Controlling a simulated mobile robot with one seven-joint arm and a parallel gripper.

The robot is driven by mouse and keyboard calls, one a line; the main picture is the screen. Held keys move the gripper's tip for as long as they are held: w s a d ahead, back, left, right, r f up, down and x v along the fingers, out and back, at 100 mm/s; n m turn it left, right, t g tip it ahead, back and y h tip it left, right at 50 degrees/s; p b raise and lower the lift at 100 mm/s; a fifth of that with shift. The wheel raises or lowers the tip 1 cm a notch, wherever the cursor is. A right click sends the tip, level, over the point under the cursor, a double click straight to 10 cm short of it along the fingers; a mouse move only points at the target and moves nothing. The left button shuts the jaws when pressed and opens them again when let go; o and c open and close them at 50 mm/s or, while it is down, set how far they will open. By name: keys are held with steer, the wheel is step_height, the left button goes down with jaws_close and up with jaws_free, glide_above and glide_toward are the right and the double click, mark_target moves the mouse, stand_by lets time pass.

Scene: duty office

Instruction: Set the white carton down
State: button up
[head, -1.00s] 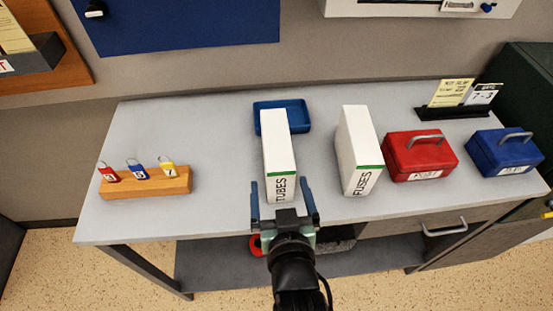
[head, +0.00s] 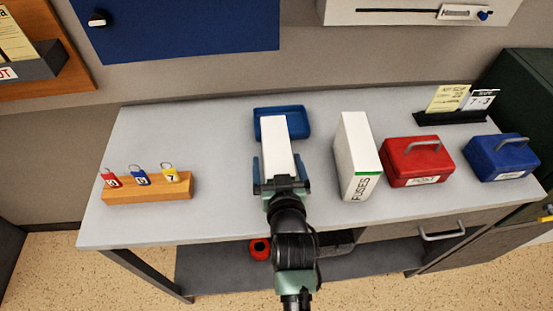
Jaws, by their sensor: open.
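Two white cartons stand on the grey table. One white carton (head: 277,145) is in the middle, just in front of a blue tray (head: 293,113); its label is hidden behind my gripper. The other white carton (head: 353,150), marked FUSES with a green stripe, stands to its right. My gripper (head: 277,165) is open, with one finger on either side of the middle carton's near end. The picture does not show whether the fingers touch it.
A red box (head: 416,161) and a blue box (head: 502,157) stand on the right, before a black card holder (head: 460,115). The table's left middle is clear.

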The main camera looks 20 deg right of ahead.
jaws_close()
steer(key=shift+r, duration=0.1)
stand_by(0.4)
